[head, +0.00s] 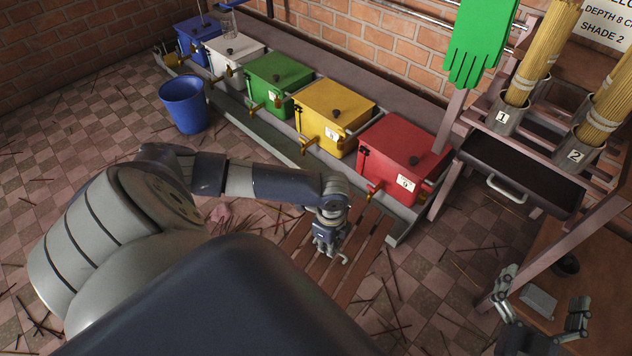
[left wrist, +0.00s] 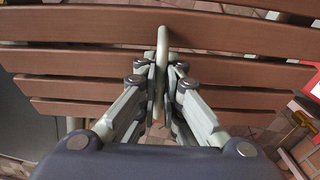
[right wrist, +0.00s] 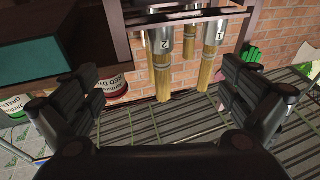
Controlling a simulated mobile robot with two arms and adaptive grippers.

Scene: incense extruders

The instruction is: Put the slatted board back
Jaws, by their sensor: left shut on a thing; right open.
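The slatted board (head: 368,262), made of brown wooden slats with gaps between them, shows below the red box in the head view. Its slats (left wrist: 90,62) also run across the left wrist view. My left gripper (head: 330,245) is over the board, shut on its pale upright handle (left wrist: 162,45), which stands between the fingers. My arm and body hide part of the board in the head view. I cannot tell whether it rests on the floor or is raised. My right gripper (head: 545,310) is open and empty at the lower right, away from the board.
A row of coloured boxes with taps, including the red box (head: 404,158) and yellow box (head: 335,115), stands along a grey trough beside the board. A blue bucket (head: 184,104) stands at the left. A dark drawer (head: 520,175) and wooden rack are at the right. Sticks litter the tiled floor.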

